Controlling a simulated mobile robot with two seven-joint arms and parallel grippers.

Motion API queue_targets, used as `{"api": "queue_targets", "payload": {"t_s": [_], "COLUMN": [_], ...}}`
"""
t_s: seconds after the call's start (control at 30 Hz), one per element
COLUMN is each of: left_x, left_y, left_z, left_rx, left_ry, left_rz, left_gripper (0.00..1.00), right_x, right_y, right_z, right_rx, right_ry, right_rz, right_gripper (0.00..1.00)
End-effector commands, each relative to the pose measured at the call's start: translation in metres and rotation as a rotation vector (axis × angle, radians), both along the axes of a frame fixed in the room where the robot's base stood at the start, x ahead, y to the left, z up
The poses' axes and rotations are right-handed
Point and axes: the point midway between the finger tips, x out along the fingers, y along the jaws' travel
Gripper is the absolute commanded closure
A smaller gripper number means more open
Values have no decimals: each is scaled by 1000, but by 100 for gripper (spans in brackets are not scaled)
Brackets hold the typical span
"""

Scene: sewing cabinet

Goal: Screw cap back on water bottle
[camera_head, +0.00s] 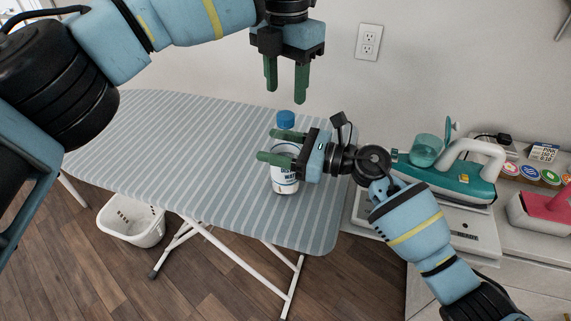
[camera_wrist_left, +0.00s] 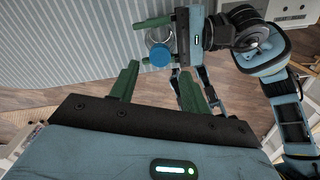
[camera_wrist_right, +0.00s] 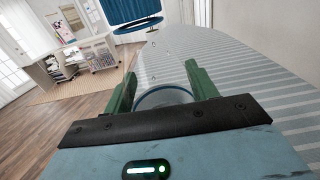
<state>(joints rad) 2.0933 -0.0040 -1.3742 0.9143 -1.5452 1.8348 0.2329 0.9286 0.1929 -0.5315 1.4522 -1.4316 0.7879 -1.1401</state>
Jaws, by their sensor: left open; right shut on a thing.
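The clear water bottle (camera_head: 285,182) with a white label stands upright on the striped ironing board. Its blue cap (camera_head: 286,119) is at the top of the bottle; whether it is threaded tight I cannot tell. The cap also shows in the left wrist view (camera_wrist_left: 159,54) and, ribbed, at the top of the right wrist view (camera_wrist_right: 134,12). My right gripper (camera_head: 266,146) is shut around the bottle's upper body from the right. My left gripper (camera_head: 286,94) is open and empty, pointing down above the cap, with a gap between fingertips and cap.
The ironing board (camera_head: 160,140) is otherwise clear on its left side. A white basket (camera_head: 130,222) sits on the floor beneath the board. A wall stands behind.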

Motion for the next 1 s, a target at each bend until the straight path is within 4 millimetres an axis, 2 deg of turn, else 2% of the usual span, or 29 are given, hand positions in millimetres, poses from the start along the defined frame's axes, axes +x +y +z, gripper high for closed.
{"api": "queue_targets", "payload": {"t_s": [0.1,0.3,0.5,0.77,1.0], "left_x": [0,0,0,0,0], "left_y": [1,1,1,1,1], "left_z": [-20,-43,-53,-54,-54], "left_rx": [0,1,0,-1,0], "left_ry": [3,1,0,-1,0], "left_rz": [-1,1,1,1,1], "left_gripper": [53,53,53,53,82], "right_x": [0,0,0,0,0], "right_y": [0,0,0,0,0], "right_z": [0,0,0,0,0], "right_rx": [0,0,0,0,0], "right_ry": [0,0,0,0,0], "right_rz": [0,0,0,0,0], "right_gripper": [100,100,100,100,100]}}
